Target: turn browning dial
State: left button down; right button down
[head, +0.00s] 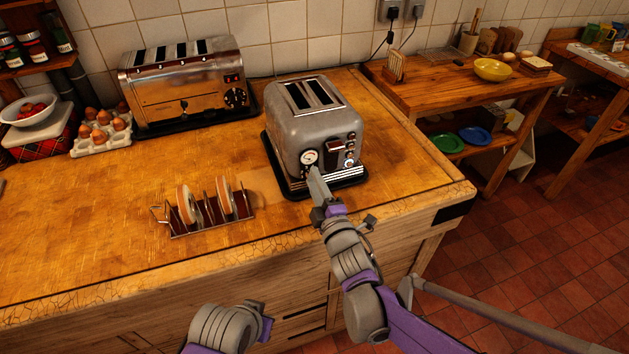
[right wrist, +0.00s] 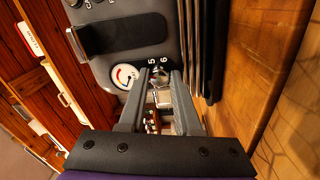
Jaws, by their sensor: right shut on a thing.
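A grey two-slot toaster (head: 305,115) stands on a dark base on the wooden counter. On its front are a round white gauge with a red section (head: 309,158) and a column of small buttons to the right. My right gripper (head: 313,172) reaches the front just below the gauge. In the right wrist view my right gripper (right wrist: 161,80) is shut on a small chrome browning dial (right wrist: 161,75), beside the numbers 5 and 6 and the gauge (right wrist: 125,76). The fingers hide much of the dial. My left gripper (head: 262,318) is low in the head view, its fingers hidden.
A toast rack (head: 213,225) with two bread slices stands left of the toaster, near the counter's front edge. A wide chrome toaster (head: 180,85) and an egg tray (head: 102,134) are at the back left. The counter ends right of the toaster.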

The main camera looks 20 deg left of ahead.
jog(key=n, duration=0.5)
jog(key=shift+r+p, duration=0.1)
jog(key=shift+p, duration=0.2)
jog(key=shift+n+g+y+p, duration=0.3)
jog(key=shift+n+g+p, duration=0.15)
jog(key=shift+n, duration=2.25)
jog(key=c, duration=0.6)
grip_release()
jog(key=v, duration=1.1)
jog(key=shift+b, duration=0.3)
